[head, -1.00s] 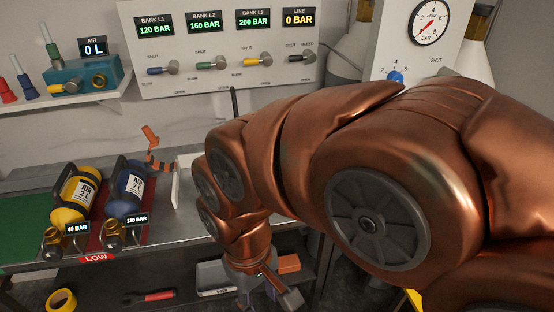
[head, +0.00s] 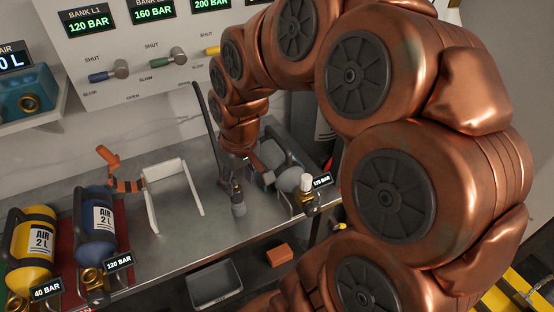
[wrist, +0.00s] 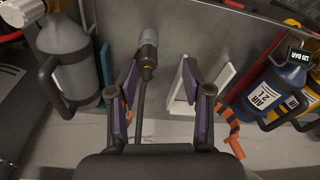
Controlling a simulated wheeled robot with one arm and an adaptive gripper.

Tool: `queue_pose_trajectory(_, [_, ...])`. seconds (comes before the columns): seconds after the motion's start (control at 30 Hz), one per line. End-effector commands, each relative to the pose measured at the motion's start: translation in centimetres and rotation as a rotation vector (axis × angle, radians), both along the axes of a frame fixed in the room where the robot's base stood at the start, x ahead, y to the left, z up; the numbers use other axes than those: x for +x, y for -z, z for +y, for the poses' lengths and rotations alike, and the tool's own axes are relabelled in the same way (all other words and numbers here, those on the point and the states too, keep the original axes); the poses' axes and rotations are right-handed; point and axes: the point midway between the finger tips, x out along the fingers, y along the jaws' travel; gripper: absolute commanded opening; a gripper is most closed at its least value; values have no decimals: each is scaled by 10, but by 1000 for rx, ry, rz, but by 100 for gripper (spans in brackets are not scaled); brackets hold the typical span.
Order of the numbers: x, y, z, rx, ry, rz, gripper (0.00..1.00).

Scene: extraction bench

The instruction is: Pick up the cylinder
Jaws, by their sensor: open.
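A grey cylinder (head: 291,179) with a white knob and a "170 BAR" display lies on the metal bench, partly hidden behind my gripper and arm. It also shows at the left of the wrist view (wrist: 66,62), outside the left finger. A blue "AIR 2L" cylinder (head: 95,228) reads 120 BAR, and a yellow one (head: 32,243) reads 40 BAR. The blue one is at the right of the wrist view (wrist: 268,92). My gripper (head: 247,172) is open over the bench, with no cylinder between its fingers (wrist: 160,78). I cannot tell its exact height.
A dark hose with a metal end (head: 238,203) runs close to my gripper; in the wrist view it passes by the left finger. A white stand (head: 150,214) and an orange-and-black clamp-like item (head: 128,185) are to the left. A grey bin (head: 214,286) and orange block (head: 280,255) sit below.

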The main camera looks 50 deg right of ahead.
Motion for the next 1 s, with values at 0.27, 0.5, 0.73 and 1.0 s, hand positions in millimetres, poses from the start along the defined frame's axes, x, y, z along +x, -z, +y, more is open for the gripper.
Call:
queue_pose_trajectory(0.27, [51,-7,-132,-36,149,-176,50])
queue_pose_trajectory(0.5, [55,-7,-201,-74,225,-253,50])
queue_pose_trajectory(0.73, [58,3,-210,-80,231,-258,50])
queue_pose_trajectory(1.0, [65,18,-211,-80,232,-260,50])
